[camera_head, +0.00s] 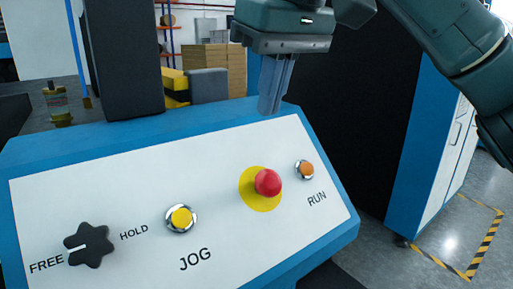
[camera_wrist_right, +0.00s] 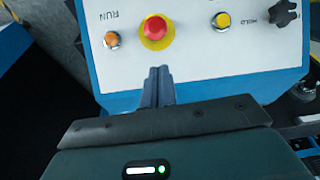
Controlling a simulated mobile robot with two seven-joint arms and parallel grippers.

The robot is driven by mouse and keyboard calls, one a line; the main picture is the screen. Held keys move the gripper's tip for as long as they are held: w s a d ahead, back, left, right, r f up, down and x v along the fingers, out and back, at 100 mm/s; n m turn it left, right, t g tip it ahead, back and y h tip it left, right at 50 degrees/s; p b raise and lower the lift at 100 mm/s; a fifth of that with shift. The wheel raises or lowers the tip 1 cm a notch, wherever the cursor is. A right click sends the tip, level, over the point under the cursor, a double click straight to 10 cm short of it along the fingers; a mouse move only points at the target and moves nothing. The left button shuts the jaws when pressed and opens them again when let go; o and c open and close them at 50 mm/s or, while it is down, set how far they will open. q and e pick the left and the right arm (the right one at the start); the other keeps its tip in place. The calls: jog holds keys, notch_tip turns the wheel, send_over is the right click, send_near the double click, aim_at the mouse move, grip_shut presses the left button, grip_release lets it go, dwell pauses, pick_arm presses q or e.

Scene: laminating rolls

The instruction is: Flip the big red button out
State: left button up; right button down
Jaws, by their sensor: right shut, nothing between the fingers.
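The big red button (camera_head: 267,182) sits on a round yellow base on the white face of the control panel (camera_head: 110,185). It also shows in the right wrist view (camera_wrist_right: 155,28), just beyond the fingertips. My right gripper (camera_head: 269,110) hangs above the panel's back edge, behind the button in the head view. Its fingers are shut and empty, pointing down, and look apart from the button. In the right wrist view the shut fingers (camera_wrist_right: 159,72) point towards the button. My left gripper is not in view.
An orange RUN button (camera_head: 305,169) is close to the right of the red button. A yellow JOG button (camera_head: 181,218) and a black FREE/HOLD knob (camera_head: 90,245) are on the left. A dark post (camera_head: 122,55) stands behind the panel. A blue and white cabinet (camera_head: 425,150) stands right.

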aim_at(252, 176)
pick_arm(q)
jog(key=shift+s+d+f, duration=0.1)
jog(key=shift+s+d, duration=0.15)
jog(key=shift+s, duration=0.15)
pick_arm(e)
jog(key=x, duration=1)
jog(key=shift+s+r, duration=0.1)
